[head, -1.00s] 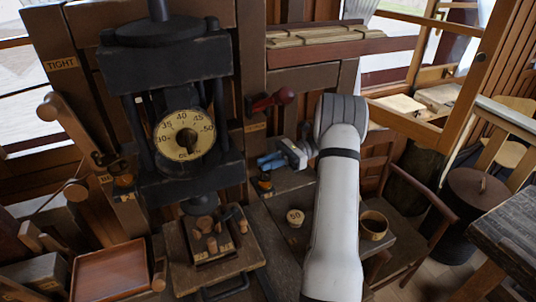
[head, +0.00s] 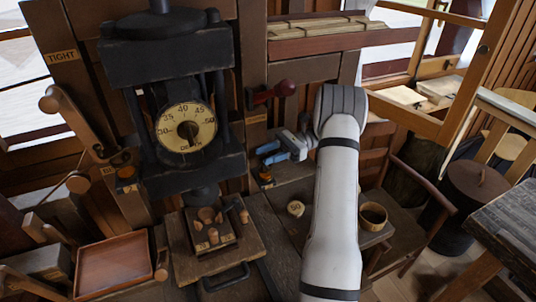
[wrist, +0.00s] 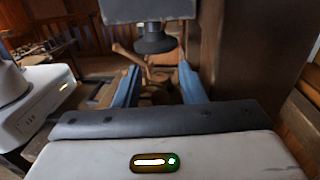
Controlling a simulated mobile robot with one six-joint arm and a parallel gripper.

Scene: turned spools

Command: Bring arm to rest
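My arm rises at the centre right of the head view, bent at the top. My gripper (head: 272,153) has blue fingers and points left toward the black press (head: 165,60). In the wrist view my gripper (wrist: 158,86) has its two blue fingers well apart, with nothing visibly held between them. A dark round press part (wrist: 155,40) hangs beyond the fingers. In the head view the press holds a cream dial (head: 187,130). Below it, a wooden block (head: 215,245) with several turned pieces sits on the press bed, clear of my gripper.
A shallow reddish tray (head: 113,268) lies at the lower left. A red-handled tool (head: 272,94) is behind my gripper. A chair (head: 415,205) and a dark drum (head: 472,195) stand at right.

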